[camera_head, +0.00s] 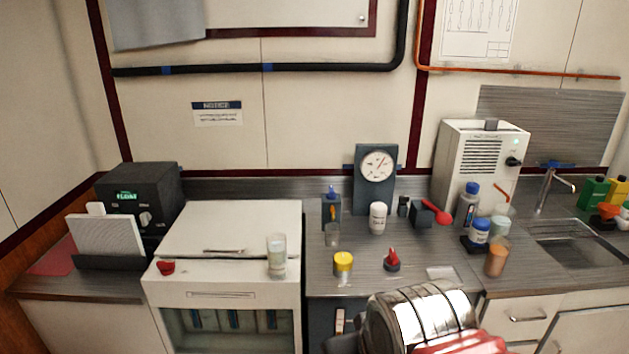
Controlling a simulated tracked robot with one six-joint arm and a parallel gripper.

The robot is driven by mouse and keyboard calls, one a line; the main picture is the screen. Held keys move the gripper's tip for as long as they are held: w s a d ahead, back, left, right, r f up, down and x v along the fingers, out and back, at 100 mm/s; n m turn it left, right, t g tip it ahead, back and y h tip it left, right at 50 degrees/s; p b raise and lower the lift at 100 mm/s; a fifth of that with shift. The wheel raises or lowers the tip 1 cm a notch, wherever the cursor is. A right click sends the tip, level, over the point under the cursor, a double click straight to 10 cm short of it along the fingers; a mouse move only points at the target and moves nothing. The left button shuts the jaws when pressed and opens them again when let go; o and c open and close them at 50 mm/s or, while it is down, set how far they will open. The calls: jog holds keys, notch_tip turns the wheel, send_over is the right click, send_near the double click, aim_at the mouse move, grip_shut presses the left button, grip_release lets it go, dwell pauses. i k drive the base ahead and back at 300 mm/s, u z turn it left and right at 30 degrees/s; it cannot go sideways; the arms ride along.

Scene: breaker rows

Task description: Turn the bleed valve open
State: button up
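No part is labelled as the bleed valve that I can read. A small red-handled knob (392,257) stands upright on a dark round base on the counter, in front of the gauge. A dark block (423,213) with a red round-ended handle (438,213) sits farther back, to the right of a white bottle. I cannot tell which of these is the bleed valve. A dial gauge (377,165) on a dark upright panel stands behind them. My silver and red arm shows at the bottom, in front of the counter. The fingers of my gripper are not visible.
A yellow-capped jar (343,264) stands left of the red knob. A glass (276,256) stands on the white cabinet (222,232). Bottles (481,232) and an orange-brown cup (496,260) crowd the right, before the sink (573,244). Some counter around the red knob is clear.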

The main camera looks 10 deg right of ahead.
aim_at(332, 195)
jog(key=z, duration=0.1)
jog(key=i, duration=1.1)
jog(key=z, duration=0.35)
